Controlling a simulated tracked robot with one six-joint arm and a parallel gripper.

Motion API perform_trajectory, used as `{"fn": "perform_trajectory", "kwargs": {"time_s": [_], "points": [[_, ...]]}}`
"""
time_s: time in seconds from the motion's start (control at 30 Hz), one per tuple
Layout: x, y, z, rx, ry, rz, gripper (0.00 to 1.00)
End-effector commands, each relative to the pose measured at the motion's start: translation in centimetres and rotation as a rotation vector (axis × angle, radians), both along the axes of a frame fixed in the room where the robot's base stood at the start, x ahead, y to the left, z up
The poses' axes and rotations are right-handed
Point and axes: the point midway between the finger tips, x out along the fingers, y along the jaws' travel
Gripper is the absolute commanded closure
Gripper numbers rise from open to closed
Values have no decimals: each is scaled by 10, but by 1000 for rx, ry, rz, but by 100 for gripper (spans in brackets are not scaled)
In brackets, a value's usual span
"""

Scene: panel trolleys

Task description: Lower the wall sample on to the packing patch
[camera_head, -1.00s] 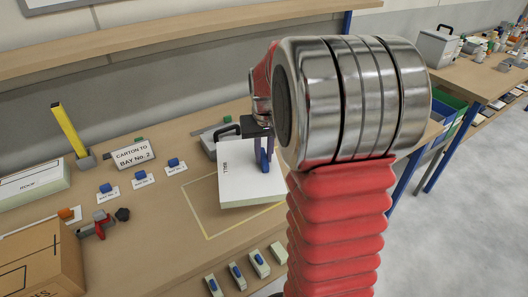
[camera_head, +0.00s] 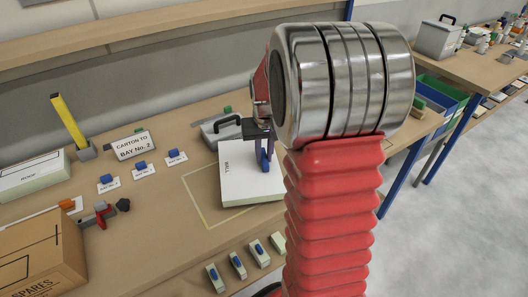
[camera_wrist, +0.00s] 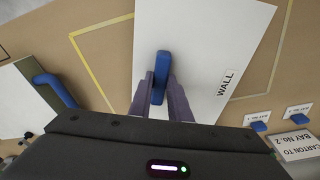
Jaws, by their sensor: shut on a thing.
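The wall sample (camera_head: 238,188) is a white board marked WALL with a blue handle. My gripper (camera_head: 265,158) is shut on that handle and holds the board roughly flat over the packing patch (camera_head: 197,208), a yellow outline on the bench. In the wrist view, my gripper's fingers (camera_wrist: 161,98) straddle the handle, and the wall sample (camera_wrist: 205,35) lies between two lines of the patch (camera_wrist: 92,70). The board's near left corner appears inside the outline. My arm hides the patch's right part in the head view. I cannot tell whether the board touches the bench.
The "CARTON TO BAY No. 2" sign (camera_head: 132,146) and small labels with blue handles stand left of the patch. A roof sample (camera_head: 35,177) and a cardboard box (camera_head: 42,255) are farther left. Several small blocks (camera_head: 238,265) line the front edge. A grey case (camera_head: 215,133) stands behind.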

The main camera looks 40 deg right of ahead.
Motion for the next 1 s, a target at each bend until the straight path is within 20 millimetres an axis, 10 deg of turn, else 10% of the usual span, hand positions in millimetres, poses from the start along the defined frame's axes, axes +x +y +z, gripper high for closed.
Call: {"fn": "perform_trajectory", "kwargs": {"time_s": [1.0], "points": [[0, -1, -15, 0, -1, -1, 100]]}}
